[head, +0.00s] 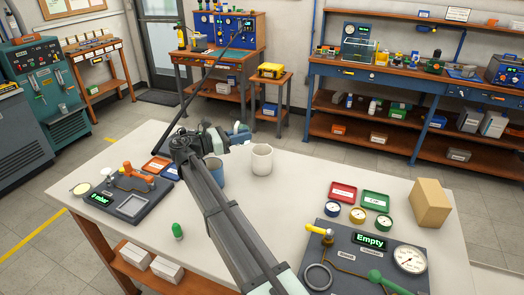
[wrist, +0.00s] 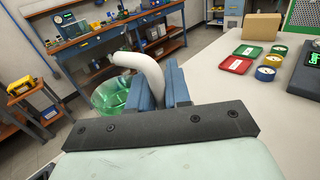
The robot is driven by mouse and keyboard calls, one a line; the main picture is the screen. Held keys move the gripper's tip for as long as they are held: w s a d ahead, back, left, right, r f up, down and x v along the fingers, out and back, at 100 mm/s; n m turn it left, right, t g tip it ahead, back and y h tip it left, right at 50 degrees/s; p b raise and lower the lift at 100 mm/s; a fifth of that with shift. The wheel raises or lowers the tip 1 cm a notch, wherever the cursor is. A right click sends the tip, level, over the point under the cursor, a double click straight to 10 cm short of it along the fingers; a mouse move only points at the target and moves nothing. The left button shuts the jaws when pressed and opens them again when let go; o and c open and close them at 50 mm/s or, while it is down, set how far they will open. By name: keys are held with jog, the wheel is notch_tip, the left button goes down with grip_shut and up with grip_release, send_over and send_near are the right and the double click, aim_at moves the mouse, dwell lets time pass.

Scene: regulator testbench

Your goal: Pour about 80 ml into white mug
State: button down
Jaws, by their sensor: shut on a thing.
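The white mug (head: 262,160) stands upright on the white table, just right of my gripper in the head view; I cannot see its contents. My gripper (wrist: 160,85) is shut on the white curved handle (wrist: 128,60) of a green see-through jug (wrist: 108,97). The jug is at the left of the blue fingers in the wrist view, its lower part hidden by my gripper. The white mug is not visible in the wrist view.
A blue mug (head: 217,170) stands beside the white mug, partly hidden by my arm. A green-capped small item (head: 177,231) lies at the front left. A cardboard box (head: 430,203), red tray (head: 343,192), green tray (head: 376,201) and gauge panel (head: 345,262) occupy the right.

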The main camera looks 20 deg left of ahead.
aim_at(243, 144)
jog(key=w+a+f, duration=0.2)
jog(key=w+a, duration=0.2)
jog(key=shift+w+a+f, duration=0.2)
jog(key=shift+w+f, duration=0.05)
jog(key=shift+f, duration=0.15)
jog(key=shift+d, duration=0.1)
jog(key=shift+s+d+f+m+g, duration=0.15)
jog(key=shift+d+m, duration=0.1)
jog(key=shift+m, duration=0.2)
jog(key=shift+s+d+r+m+g, duration=0.1)
jog(key=shift+d+m+g, duration=0.1)
jog(key=shift+m, duration=0.25)
jog(key=m+y, duration=0.1)
jog(key=d+f+m+y, duration=0.1)
jog(key=m, duration=0.1)
jog(key=shift+s+d+g, duration=0.2)
jog(key=shift+d+g, duration=0.05)
jog(key=shift+d, duration=0.05)
jog(key=shift+s+d+r+m+y, duration=0.1)
jog(key=shift+d+r+m+y, duration=0.2)
jog(key=shift+m+y, duration=0.3)
jog(key=shift+a+m+y, duration=0.1)
jog(key=shift+m+y, duration=0.3)
jog(key=shift+m, duration=0.3)
jog(key=shift+a+f+m+y, duration=0.25)
jog(key=shift+f+m+y, duration=0.05)
jog(key=shift+f+m, duration=0.1)
jog(key=shift+w+a+f+m+y, duration=0.2)
jog(key=shift+a+f+m+y, duration=0.05)
jog(key=shift+f+m+y, duration=0.3)
